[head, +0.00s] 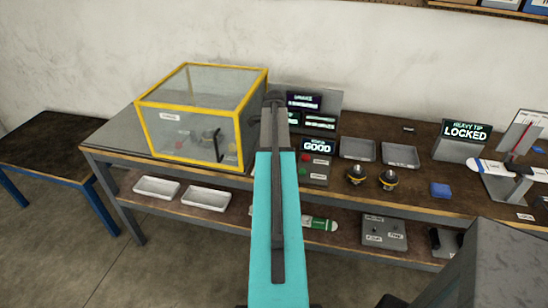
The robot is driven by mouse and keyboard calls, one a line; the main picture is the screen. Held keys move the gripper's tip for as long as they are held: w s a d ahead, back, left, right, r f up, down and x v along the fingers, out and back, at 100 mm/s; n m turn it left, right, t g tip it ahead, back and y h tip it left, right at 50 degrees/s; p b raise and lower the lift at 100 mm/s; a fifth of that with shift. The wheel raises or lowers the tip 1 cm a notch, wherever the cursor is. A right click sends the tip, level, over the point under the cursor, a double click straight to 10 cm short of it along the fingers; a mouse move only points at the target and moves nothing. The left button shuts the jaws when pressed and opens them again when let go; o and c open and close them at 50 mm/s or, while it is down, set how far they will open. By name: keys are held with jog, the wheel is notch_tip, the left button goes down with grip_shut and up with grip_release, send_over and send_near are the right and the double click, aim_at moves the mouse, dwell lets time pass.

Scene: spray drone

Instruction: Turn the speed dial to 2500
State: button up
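No dial that I can read as the speed dial shows in the head view. A grey panel with small screens (325,101) stands at the back of the bench, partly hidden behind my arm. A grey control box (314,171) below it has a screen reading GOOD and small red and green parts. Another grey box (384,233) with small dark knobs sits on the lower shelf; its labels are too small to read. My gripper (274,98) is at the far end of my turquoise arm, in front of the panel. Its fingers are not clear enough to tell open from shut.
A yellow-framed clear enclosure (201,88) stands left on the bench. White trays (157,187) lie on the lower shelf.

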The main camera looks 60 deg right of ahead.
dwell(0.3)
jog(key=o, duration=1.1)
jog(key=shift+c, duration=0.2)
jog(key=shift+r, duration=0.15)
notch_tip(320, 180, up, 14)
jog(key=b, duration=0.3)
jog(key=shift+f, duration=0.25)
